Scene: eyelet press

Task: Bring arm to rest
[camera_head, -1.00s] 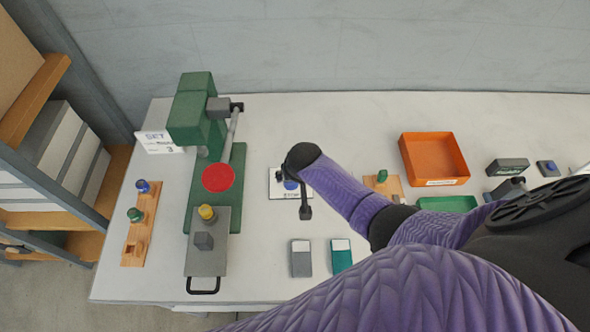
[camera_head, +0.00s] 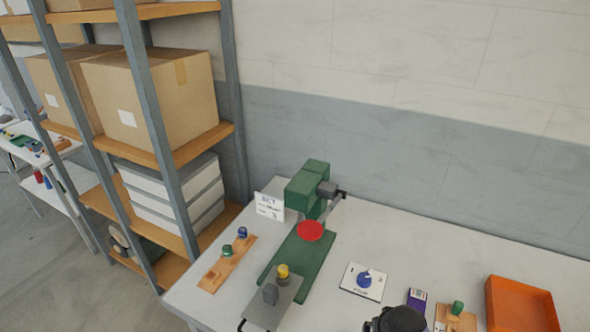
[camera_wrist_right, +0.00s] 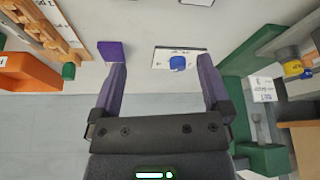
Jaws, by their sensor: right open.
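My right gripper (camera_wrist_right: 162,66) is open, with its two purple fingers apart and nothing between them in the right wrist view. Beyond the fingertips lies a white plate with a blue knob (camera_wrist_right: 178,63); the same knob (camera_head: 364,279) shows in the head view. The rest of that arm is out of frame there. My left gripper is in neither current view.
The green press (camera_head: 305,187) with its red disc (camera_head: 310,231) stands on the white table. A wooden peg board (camera_head: 226,265) lies left of it. A shelf with cartons (camera_head: 152,97) stands left.

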